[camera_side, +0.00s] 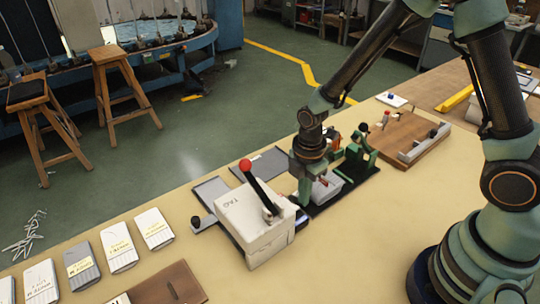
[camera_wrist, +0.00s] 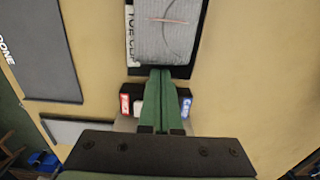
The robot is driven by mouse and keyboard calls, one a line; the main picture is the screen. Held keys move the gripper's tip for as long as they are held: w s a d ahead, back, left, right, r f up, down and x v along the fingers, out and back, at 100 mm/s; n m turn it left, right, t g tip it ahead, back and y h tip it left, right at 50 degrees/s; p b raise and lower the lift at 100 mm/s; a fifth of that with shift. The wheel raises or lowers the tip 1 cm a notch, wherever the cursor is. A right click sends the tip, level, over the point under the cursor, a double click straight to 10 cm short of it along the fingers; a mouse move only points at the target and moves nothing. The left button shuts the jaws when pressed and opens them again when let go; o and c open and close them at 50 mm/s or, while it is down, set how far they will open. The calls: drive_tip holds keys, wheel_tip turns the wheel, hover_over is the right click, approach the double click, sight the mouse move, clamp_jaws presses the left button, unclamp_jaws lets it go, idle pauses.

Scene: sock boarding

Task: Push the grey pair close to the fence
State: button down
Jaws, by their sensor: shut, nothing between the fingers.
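The grey pair (camera_wrist: 165,28) lies on a black mat (camera_wrist: 201,30) at the top of the wrist view, with a thin dark line across it. In the side view the pair (camera_side: 327,188) shows partly behind my gripper (camera_side: 304,196). My gripper (camera_wrist: 160,72) is shut and empty, its green fingertips at the pair's near edge. I cannot tell whether they touch it. A wooden board with a grey bar (camera_side: 425,142) stands further right in the side view. I cannot tell for sure which part is the fence.
A white tagging box (camera_side: 256,224) with a red-knobbed lever stands left of my gripper. A green device (camera_side: 362,154) stands close on its right. A dark mat marked DONE (camera_wrist: 38,50) and a small block with coloured labels (camera_wrist: 124,104) show in the wrist view.

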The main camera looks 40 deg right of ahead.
sight(314, 188)
drive_tip(key=shift+d, duration=1.6)
